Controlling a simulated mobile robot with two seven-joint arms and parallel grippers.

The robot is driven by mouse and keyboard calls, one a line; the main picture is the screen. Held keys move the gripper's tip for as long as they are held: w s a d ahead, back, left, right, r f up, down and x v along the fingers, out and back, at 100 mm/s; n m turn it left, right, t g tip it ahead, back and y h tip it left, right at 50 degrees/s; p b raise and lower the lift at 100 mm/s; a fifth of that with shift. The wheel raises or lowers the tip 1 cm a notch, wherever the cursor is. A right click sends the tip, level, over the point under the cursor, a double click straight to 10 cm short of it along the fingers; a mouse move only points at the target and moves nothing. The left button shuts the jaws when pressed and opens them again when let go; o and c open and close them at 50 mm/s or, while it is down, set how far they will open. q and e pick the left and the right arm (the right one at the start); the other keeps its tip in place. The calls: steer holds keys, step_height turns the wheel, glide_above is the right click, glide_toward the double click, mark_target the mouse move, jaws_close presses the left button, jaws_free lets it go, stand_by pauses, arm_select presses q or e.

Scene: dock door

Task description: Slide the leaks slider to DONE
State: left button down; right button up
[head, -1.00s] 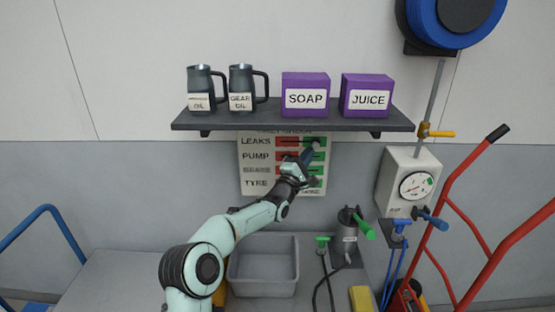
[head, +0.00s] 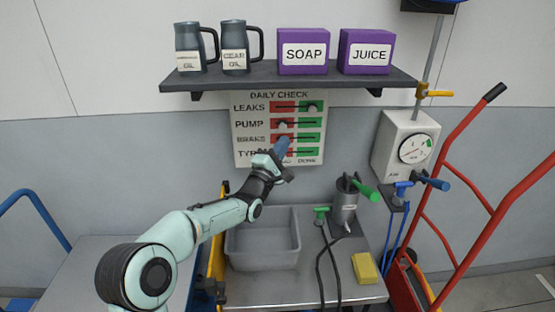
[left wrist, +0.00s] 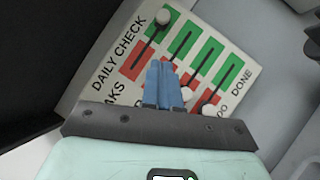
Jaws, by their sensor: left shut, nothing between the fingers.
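The pump knob (head: 283,124) is in red. My left gripper (head: 282,147), with blue fingers (left wrist: 162,84), is shut and empty in front of the lower rows, below and left of the leaks knob, apart from it.
The shelf (head: 290,75) juts out above the board, with two jugs and the purple SOAP (head: 303,52) and JUICE (head: 366,52) boxes. A grey bin (head: 262,240), a grey canister (head: 345,205) and a yellow sponge (head: 365,267) are on the bench. A red hand truck (head: 450,180) stands right.

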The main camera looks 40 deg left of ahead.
arm_select(q)
steer(key=shift+v, duration=1)
steer(key=shift+a+f, duration=0.1)
steer(key=shift+a, duration=0.05)
